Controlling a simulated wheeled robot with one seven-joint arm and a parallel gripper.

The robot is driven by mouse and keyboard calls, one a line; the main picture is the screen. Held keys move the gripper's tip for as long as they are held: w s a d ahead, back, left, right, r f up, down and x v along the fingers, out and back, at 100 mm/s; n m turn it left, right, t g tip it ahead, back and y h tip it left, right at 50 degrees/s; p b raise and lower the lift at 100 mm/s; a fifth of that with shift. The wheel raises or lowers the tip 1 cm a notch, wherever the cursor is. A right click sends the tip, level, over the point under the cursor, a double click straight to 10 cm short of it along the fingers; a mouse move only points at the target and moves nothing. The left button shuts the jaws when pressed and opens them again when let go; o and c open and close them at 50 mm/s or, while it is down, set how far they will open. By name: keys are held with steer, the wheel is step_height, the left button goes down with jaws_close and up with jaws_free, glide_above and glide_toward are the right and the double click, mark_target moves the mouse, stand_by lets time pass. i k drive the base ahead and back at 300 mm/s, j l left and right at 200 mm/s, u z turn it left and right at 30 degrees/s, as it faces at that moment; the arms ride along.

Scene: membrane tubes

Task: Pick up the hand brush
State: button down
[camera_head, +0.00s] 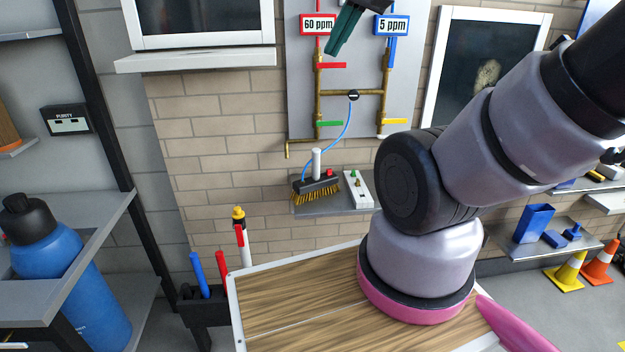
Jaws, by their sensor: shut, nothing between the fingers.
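The hand brush (317,190) has a dark body and yellow-brown bristles. It is on a small grey shelf (345,207) against the brick wall, in the middle of the picture. A white upright cylinder (316,162) and a small red part show at its top; I cannot tell whether they belong to it. My gripper (334,48) hangs at the top edge, with dark green fingers shut and pointing down and left. It is empty, well above the brush in the picture and apart from it. The upper part of my gripper is cut off.
A white block (359,189) with small fittings is right of the brush. A blue hose (343,140) runs down to the brush area from brass pipes (352,92) on a grey panel. A wooden-topped table (290,300) is in front. My arm covers the right middle.

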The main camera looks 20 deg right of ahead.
mark_target(318, 185)
steer(key=i+l+z, duration=0.25)
steer(key=i+l, duration=0.15)
steer(key=i+l+z, duration=0.3)
steer(key=l, duration=0.25)
steer(key=i, duration=0.1)
